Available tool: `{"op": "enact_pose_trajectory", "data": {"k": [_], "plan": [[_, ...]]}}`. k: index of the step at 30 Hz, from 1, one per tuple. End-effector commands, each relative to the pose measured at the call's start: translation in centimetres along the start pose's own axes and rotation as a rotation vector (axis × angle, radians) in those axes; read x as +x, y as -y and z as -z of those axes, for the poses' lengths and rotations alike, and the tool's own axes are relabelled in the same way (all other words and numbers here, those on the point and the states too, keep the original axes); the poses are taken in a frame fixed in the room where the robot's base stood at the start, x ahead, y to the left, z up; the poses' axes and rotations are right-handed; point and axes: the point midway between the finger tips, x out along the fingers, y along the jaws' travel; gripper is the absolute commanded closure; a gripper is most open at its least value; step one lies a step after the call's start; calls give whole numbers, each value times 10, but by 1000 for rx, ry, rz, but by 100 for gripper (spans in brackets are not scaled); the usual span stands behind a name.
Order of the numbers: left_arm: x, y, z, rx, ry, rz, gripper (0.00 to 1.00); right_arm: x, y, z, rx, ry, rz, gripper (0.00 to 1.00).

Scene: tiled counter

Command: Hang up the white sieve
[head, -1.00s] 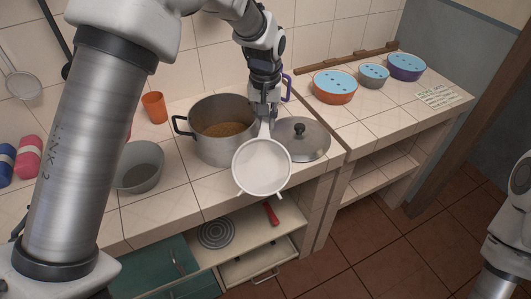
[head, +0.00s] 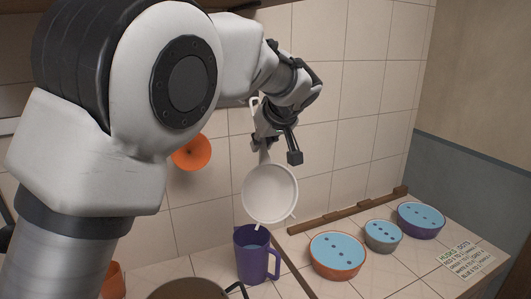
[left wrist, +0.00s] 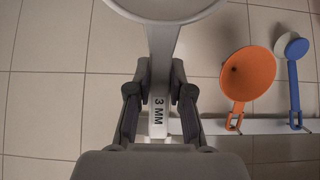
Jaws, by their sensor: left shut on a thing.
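The white sieve (head: 270,192) hangs bowl-down from my left gripper (head: 276,145), in front of the tiled wall above the purple mug. In the left wrist view, the gripper (left wrist: 160,88) is shut on the sieve's white handle (left wrist: 158,110), marked "3 MM". Part of the sieve's bowl (left wrist: 165,8) shows at the top edge there. A pale rail (left wrist: 215,127) crosses the wall behind the handle. The rail's hooks to the right carry an orange funnel (left wrist: 248,78) and a blue brush (left wrist: 293,85). Whether a hook sits behind the gripper is hidden. My right gripper is out of view.
The orange funnel (head: 192,153) also shows on the wall in the head view. Below are the purple mug (head: 252,256), a pot (head: 188,290) and an orange cup (head: 112,280). Orange (head: 337,255), grey (head: 383,235) and purple (head: 420,220) bowls with blue dotted tops stand right.

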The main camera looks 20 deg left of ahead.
Motion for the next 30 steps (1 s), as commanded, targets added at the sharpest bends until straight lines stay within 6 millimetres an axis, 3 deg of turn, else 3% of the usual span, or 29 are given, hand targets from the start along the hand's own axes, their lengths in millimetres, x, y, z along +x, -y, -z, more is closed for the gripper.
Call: {"op": "enact_pose_trajectory", "data": {"k": [30], "plan": [[53,0,50,1,3,0,100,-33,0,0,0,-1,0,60]]}}
